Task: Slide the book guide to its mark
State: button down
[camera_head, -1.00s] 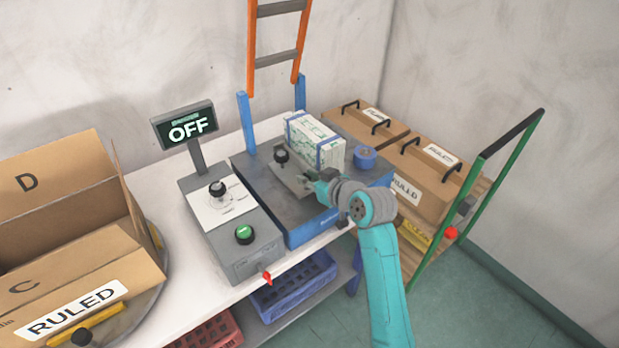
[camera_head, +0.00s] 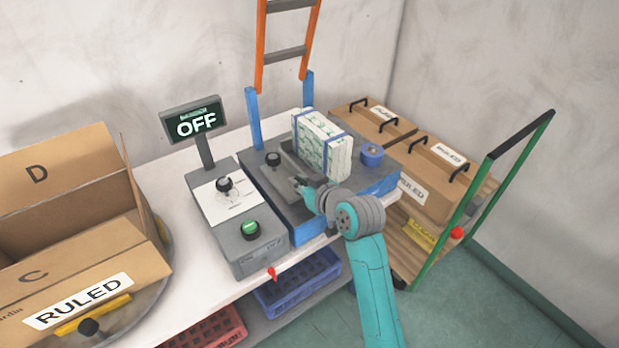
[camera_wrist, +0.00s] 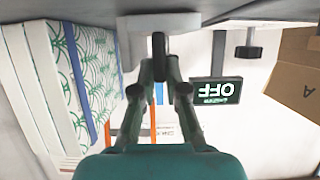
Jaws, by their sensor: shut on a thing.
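The book guide (camera_head: 283,181) is a grey plate on the grey-and-blue machine bed, left of a strapped stack of books (camera_head: 324,146). A black knob (camera_head: 272,158) stands at its back left. My gripper (camera_head: 299,184) is at the guide's front right part. In the wrist view, which is upside down, the fingers (camera_wrist: 158,75) are closed around a dark upright post (camera_wrist: 159,48) below the grey surface (camera_wrist: 160,24). The stack (camera_wrist: 85,85) is apart from the fingers there. I cannot make out the mark in either view.
A control box (camera_head: 240,240) with a dial and green button stands left of the bed, and its display (camera_head: 193,121) reads OFF. An open carton (camera_head: 70,240) is at far left. A blue round part (camera_head: 371,154) sits right of the books. A cart (camera_head: 440,235) with boxes stands at right.

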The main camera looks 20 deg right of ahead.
jog(key=c, duration=1.5)
grip_release()
jog(key=v, duration=1.2)
jog(key=shift+f, duration=0.1)
